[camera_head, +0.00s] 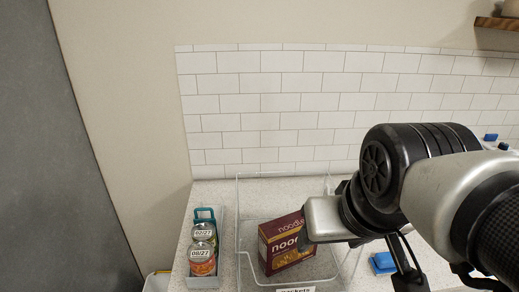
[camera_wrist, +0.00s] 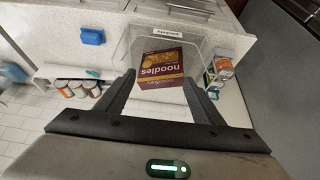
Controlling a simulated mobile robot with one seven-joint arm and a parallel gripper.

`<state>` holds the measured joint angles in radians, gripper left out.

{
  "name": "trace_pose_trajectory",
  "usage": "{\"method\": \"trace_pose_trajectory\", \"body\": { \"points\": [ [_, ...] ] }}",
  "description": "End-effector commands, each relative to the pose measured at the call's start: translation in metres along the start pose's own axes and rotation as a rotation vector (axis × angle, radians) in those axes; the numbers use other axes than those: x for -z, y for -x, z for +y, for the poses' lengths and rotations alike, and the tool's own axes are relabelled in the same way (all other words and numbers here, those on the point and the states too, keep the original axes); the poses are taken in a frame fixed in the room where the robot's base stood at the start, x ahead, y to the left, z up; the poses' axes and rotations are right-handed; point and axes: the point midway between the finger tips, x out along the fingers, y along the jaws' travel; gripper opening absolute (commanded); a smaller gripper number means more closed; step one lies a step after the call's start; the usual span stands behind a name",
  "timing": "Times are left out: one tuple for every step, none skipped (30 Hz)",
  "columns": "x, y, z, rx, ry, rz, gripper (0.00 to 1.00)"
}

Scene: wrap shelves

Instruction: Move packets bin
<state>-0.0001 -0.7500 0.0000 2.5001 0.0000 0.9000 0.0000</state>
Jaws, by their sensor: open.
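The packets bin (camera_head: 246,232) is a clear, open-topped bin on the speckled counter, with a white label (camera_head: 296,290) at its front edge. The bin (camera_wrist: 203,45) also shows in the wrist view, its label (camera_wrist: 167,33) at the top. A maroon noodles box (camera_head: 284,243) stands inside it, slightly tilted in the head view; it also shows in the wrist view (camera_wrist: 161,68). My gripper (camera_wrist: 160,85) is open, its two fingers spread on either side of the noodles box in the wrist view. I cannot tell whether they touch the bin.
A narrow grey tray (camera_head: 219,255) left of the bin holds cans (camera_head: 202,258) and a teal-handled item (camera_head: 205,215). A blue object (camera_head: 383,263) lies to the right. A tiled wall (camera_head: 270,105) stands behind. Several jars (camera_wrist: 78,88) show left in the wrist view.

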Motion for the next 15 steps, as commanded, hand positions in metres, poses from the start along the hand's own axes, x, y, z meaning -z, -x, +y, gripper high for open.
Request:
{"method": "trace_pose_trajectory", "body": {
  "points": [
    [0.000, 0.000, 0.000, 0.000, 0.000, 0.000, 0.62],
    [0.000, 0.000, 0.000, 0.000, 0.000, 0.000, 0.62],
    [0.000, 0.000, 0.000, 0.000, 0.000, 0.000, 0.62],
    [0.000, 0.000, 0.000, 0.000, 0.000, 0.000, 0.62],
    [0.000, 0.000, 0.000, 0.000, 0.000, 0.000, 0.62],
    [0.000, 0.000, 0.000, 0.000, 0.000, 0.000, 0.57],
    [0.000, 0.000, 0.000, 0.000, 0.000, -0.002, 0.52],
    [0.000, -0.002, 0.000, 0.000, 0.000, -0.006, 0.46],
    [0.000, -0.005, 0.000, -0.001, 0.000, -0.017, 0.40],
    [0.000, -0.009, 0.000, -0.002, 0.000, -0.029, 0.35],
    [0.001, -0.014, 0.000, -0.003, 0.000, -0.044, 0.30],
    [0.001, -0.023, 0.000, -0.004, 0.000, -0.071, 0.23],
    [0.000, -0.031, -0.001, -0.005, 0.000, -0.095, 0.18],
    [-0.001, -0.041, -0.001, -0.007, 0.000, -0.122, 0.13],
    [-0.002, -0.055, -0.001, -0.008, 0.000, -0.161, 0.06]
  ]
}}
